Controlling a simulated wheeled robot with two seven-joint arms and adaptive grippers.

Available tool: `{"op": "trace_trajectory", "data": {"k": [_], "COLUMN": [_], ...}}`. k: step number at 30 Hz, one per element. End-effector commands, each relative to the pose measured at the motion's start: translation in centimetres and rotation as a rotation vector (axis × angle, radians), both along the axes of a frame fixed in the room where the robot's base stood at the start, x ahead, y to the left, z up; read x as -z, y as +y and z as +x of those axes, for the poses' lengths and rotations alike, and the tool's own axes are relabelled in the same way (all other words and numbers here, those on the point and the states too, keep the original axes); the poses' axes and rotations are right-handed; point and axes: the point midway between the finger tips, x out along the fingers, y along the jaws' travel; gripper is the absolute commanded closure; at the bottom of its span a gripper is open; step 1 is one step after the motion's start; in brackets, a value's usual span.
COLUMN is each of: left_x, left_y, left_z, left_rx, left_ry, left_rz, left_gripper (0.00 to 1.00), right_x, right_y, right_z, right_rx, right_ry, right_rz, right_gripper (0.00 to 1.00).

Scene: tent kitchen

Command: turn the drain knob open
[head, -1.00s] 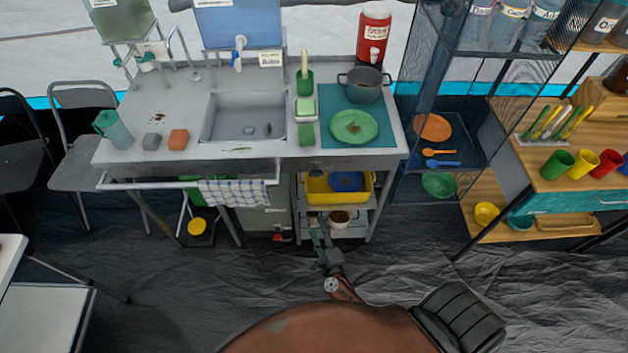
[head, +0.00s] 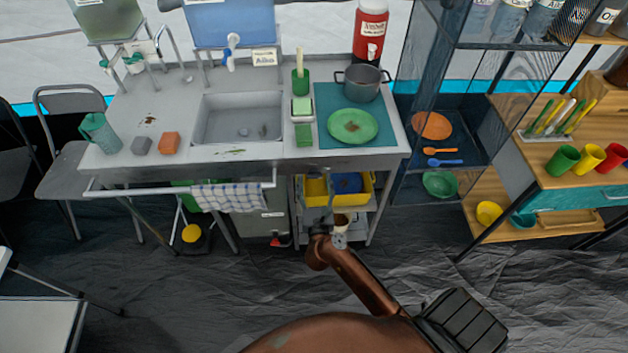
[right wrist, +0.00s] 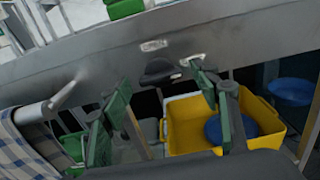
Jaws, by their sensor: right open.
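In the head view my right gripper (head: 324,195) is small, in front of the shelves below the counter, and the knob cannot be made out there. My left gripper is not in view.
A yellow bin (head: 316,191) stands on the shelf below the counter. A checked towel (head: 228,197) hangs on the rail at the left. The sink (head: 238,119) is above. A dark glass-sided rack (head: 425,100) stands at the right. The floor in front is clear.

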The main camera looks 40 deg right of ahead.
Motion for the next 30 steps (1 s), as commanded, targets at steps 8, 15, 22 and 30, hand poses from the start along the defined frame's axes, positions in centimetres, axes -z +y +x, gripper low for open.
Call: {"op": "trace_trajectory", "data": {"k": [8,15,22,30], "left_x": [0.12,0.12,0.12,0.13], "left_y": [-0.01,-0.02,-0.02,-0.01], "left_z": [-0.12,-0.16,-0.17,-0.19], "left_rx": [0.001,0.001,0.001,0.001], "left_ry": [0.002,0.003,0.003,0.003], "left_rz": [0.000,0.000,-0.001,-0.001], "left_gripper": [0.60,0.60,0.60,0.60], "right_x": [0.02,0.01,0.01,0.01], "right_y": [-0.45,-0.43,-0.41,-0.39], "right_z": [0.71,0.70,0.70,0.70], "right_rx": [0.000,0.000,0.000,0.000], "right_ry": [0.001,0.001,0.001,0.001], "right_rz": [0.000,-0.001,-0.001,-0.001], "right_gripper": [0.44,0.52,0.68,0.85]}}
